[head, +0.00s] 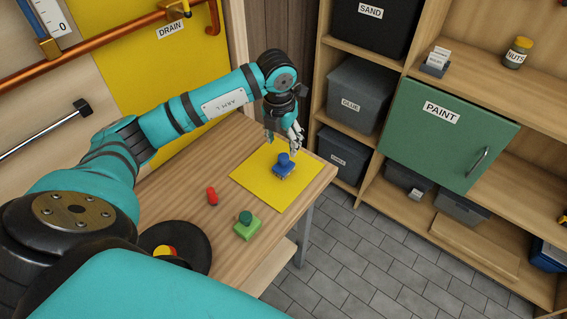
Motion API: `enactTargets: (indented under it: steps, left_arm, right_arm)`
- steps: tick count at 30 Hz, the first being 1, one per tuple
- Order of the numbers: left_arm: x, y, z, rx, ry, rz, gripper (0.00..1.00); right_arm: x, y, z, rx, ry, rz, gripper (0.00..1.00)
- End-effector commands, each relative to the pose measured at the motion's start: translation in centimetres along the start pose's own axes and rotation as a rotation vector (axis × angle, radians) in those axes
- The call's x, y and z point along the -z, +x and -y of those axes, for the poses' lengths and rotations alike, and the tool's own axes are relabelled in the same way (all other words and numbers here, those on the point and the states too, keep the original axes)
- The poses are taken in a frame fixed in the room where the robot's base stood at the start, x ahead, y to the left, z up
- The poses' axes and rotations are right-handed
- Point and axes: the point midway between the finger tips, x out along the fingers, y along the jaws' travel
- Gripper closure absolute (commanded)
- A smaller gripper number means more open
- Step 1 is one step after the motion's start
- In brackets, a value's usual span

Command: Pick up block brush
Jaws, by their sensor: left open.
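A small blue block with a rounded knob on top (283,170) sits on the yellow mat (262,194) at the bench's far right end; it looks like the block brush. A similar green block with a dark green knob (246,226) stands on the bare wood nearer to me. My left gripper (286,145) is open and empty, fingers pointing down, just above and behind the blue block. I cannot tell whether a fingertip touches it. My right gripper is not in view.
A red cylindrical piece (212,196) lies left of the mat. A black round dish (193,243) with a red and yellow item stands near my arm. A shelf unit with a green PAINT door (445,132) stands beyond the bench. Bare wood lies left of the mat.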

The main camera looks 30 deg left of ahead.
Motion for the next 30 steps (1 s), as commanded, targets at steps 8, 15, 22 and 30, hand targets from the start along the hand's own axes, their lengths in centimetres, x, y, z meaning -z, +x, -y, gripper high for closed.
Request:
enactTargets:
  steps: [8, 15, 22, 30]
  left_arm:
    - [0.0, 3.0, 0.1, 0.001, 0.001, 0.0, 0.43]
    - [0.2, 5.7, -0.2, 0.002, 0.0, -0.005, 0.43]
    - [0.1, 8.1, -0.2, 0.002, 0.001, 0.0, 0.43]
    - [0.1, 8.2, -0.2, 0.002, 0.001, 0.001, 0.5]
  right_arm:
    - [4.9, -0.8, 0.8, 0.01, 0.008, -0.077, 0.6]
    - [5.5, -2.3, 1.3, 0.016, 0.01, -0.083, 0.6]
    - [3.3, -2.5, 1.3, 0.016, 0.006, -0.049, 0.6]
    - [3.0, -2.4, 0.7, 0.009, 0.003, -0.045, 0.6]
